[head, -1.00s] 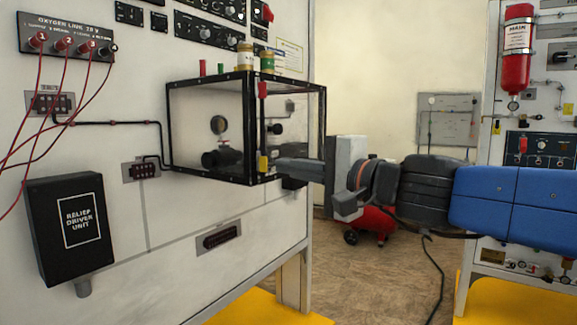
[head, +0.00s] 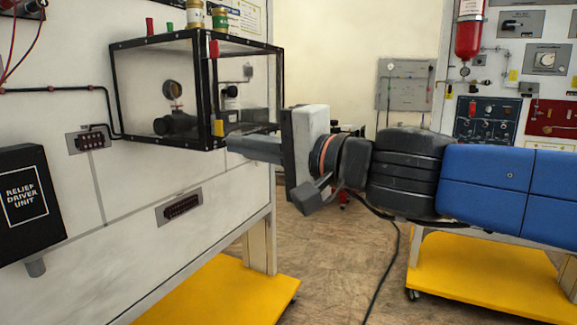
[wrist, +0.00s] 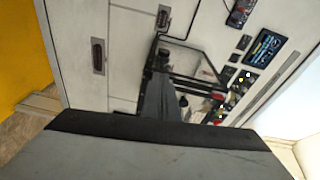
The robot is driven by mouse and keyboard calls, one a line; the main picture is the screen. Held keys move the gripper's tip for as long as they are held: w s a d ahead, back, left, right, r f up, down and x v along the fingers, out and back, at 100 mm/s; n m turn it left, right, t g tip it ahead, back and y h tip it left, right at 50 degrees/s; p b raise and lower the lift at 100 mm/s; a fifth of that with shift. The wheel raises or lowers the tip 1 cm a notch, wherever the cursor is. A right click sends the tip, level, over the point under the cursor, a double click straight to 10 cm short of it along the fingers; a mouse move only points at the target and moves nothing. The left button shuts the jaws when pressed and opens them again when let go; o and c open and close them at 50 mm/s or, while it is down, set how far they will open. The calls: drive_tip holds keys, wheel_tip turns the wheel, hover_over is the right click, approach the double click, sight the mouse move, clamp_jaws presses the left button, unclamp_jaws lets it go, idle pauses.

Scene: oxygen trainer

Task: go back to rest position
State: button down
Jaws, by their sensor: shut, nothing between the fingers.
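My gripper (head: 240,147) shows in the middle of the head view, at the end of my blue and dark grey arm, pointing left. It is shut and empty. Its fingers lie in front of the lower right corner of a black-framed clear box (head: 130,90) on the white panel; I cannot tell how far apart they are. In the wrist view the gripper (wrist: 158,82) points toward the panel, and the clear box (wrist: 192,57) shows around and beyond the fingers.
A black relief driver unit (head: 28,200) hangs on the panel at left. A red cylinder (head: 469,35) is on the right panel. Yellow bases (head: 215,295) stand under both panels, with bare floor (head: 330,265) between. A dark cable (head: 385,265) runs along the floor.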

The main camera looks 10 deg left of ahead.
drive_tip(key=d+f+n+g+h, duration=0.2)
drive_tip(key=d+f+n+h, duration=0.5)
drive_tip(key=d+f, duration=1.65)
drive_tip(key=s+d+f+m+g+h, duration=0.1)
drive_tip(key=s+d+f+h, duration=0.3)
drive_tip(key=d+f, duration=0.3)
drive_tip(key=s+d+f+m+g+h, duration=0.1)
drive_tip(key=s+d+f+h, duration=0.3)
drive_tip(key=d+f, duration=0.3)
drive_tip(key=d, duration=0.4)
drive_tip(key=shift+s+d, duration=0.2)
drive_tip(key=shift+d, duration=0.05)
drive_tip(key=c, duration=2.5)
unclamp_jaws()
